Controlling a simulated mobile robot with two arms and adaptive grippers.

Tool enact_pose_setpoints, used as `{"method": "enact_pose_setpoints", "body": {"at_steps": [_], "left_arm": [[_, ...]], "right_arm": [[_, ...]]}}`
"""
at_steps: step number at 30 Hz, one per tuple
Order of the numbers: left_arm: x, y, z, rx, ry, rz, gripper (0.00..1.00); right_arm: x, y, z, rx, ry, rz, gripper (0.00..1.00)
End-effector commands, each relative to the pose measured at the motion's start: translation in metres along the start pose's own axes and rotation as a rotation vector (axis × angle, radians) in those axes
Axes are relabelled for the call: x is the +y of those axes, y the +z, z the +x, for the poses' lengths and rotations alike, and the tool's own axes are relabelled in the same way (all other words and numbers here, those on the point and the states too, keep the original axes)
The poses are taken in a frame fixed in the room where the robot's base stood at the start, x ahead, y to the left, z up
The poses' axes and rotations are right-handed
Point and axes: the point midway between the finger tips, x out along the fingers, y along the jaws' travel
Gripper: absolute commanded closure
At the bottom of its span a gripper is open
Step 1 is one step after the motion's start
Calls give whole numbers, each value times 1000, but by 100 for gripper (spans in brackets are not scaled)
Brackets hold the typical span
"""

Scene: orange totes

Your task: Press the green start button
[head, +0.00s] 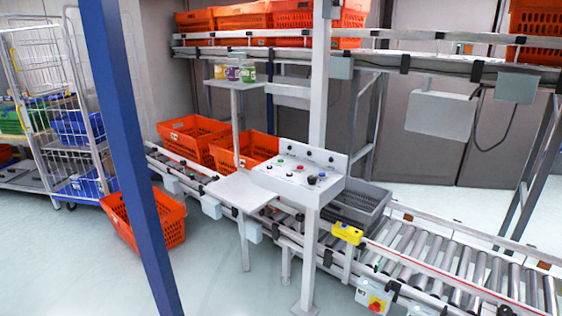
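The light grey control panel (292,176) stands on a grey post beside the roller conveyor, near the middle of the head view. Its sloped top carries several small buttons and knobs. Neither of my grippers shows in the head view, so nothing touches the panel.
A blue post (130,150) crosses the left foreground. The roller conveyor (480,270) runs behind and right of the panel, with a grey tote (358,205) on it. An orange tote (172,222) stands on the floor at left. The floor in front (225,285) is clear.

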Motion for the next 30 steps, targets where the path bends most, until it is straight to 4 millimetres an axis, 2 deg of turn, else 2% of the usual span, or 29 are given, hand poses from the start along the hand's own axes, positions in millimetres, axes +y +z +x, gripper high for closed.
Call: {"method": "enact_pose_setpoints", "body": {"at_steps": [1,6,8,30], "left_arm": [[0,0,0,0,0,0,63],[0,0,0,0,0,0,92],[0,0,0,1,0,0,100],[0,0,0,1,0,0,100]], "right_arm": [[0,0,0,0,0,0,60],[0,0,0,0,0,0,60],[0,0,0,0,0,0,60],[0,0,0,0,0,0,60]]}}
